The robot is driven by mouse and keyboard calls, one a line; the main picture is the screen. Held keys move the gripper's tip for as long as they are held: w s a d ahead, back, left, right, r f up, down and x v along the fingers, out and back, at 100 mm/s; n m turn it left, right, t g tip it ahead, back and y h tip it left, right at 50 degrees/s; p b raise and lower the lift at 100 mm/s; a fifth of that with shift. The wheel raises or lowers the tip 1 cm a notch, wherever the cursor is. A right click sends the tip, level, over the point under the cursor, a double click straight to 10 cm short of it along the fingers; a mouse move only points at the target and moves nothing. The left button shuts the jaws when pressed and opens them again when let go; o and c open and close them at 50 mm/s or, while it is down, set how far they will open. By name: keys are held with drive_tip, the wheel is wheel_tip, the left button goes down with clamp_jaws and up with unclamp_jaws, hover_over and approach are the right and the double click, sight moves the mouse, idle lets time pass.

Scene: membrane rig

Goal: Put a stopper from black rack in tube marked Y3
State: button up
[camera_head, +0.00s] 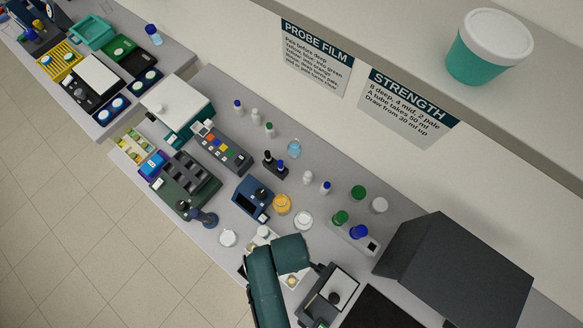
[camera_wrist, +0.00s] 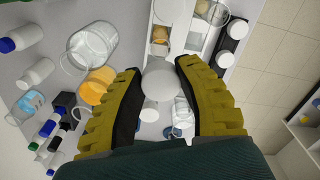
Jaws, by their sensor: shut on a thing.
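My gripper (camera_wrist: 160,82) is shut on a pale grey rounded thing (camera_wrist: 160,80), which looks like a stopper, held between the yellow-backed fingers. A black rack (camera_wrist: 223,58) with white round stoppers in it stands to the right in the wrist view. Beside it is a white holder (camera_wrist: 196,22) with narrow slots and amber-coloured contents, just beyond my fingertips. In the head view this white holder (camera_head: 265,237) is partly hidden by my arm. No Y3 mark is readable in either view, so I cannot tell which tube bears it.
An amber jar (camera_head: 281,204) and a clear glass beaker (camera_wrist: 92,46) stand close to my left finger. White bottles (camera_wrist: 36,74) and a small black tube stand (camera_head: 273,165) are farther off. A dark hood (camera_head: 455,270) stands at right. Floor (camera_wrist: 285,60) lies beyond the bench edge.

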drive_tip(key=shift+f, duration=0.45)
drive_tip(key=n, duration=0.3)
drive_tip(key=shift+n, duration=0.4)
drive_tip(key=shift+f, duration=0.1)
drive_tip(key=shift+f+b, duration=0.45)
drive_tip(key=shift+f, duration=2.45)
drive_tip(key=shift+f, duration=0.25)
drive_tip(key=o, duration=0.8)
